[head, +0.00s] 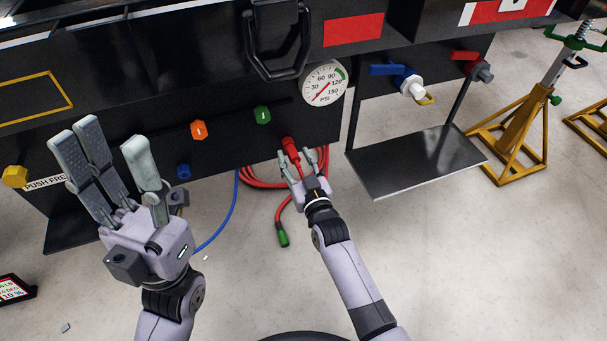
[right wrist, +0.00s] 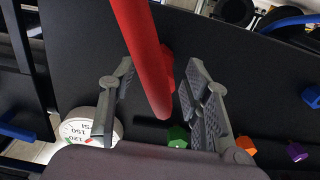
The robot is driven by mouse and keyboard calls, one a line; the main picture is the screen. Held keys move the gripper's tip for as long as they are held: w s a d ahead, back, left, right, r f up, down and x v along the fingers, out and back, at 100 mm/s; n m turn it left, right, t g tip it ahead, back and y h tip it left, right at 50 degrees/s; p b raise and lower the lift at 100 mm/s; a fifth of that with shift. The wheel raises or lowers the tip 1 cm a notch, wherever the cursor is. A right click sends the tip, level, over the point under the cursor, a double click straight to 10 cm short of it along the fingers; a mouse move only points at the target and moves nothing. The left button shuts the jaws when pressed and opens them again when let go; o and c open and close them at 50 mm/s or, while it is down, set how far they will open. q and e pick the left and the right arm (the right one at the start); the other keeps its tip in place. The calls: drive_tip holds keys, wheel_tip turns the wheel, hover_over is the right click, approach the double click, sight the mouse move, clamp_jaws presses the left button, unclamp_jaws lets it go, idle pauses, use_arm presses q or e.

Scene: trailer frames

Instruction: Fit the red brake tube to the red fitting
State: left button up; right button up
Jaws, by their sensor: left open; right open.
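A red connector (head: 290,147) shows low on the black panel, just beyond my right gripper (head: 296,157). Red hose (head: 254,182) loops behind and beside it. In the right wrist view a red tube (right wrist: 142,45) runs between the spread fingers of the same gripper (right wrist: 160,82), which look clear of it. A second red piece (right wrist: 168,68), likely the red fitting, shows partly behind the tube against the panel. The tube hides their contact, so I cannot tell whether they are joined. My left gripper (head: 112,145) is open and empty, raised at the left.
The panel carries a gauge (head: 323,83), green fitting (head: 263,115), orange fitting (head: 198,130) and blue fitting (head: 183,172). A metal shelf (head: 415,158) and yellow stand (head: 515,135) are right.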

drive_tip(key=v, duration=1)
drive_tip(key=shift+s, duration=0.25)
drive_tip(key=shift+r, duration=0.1)
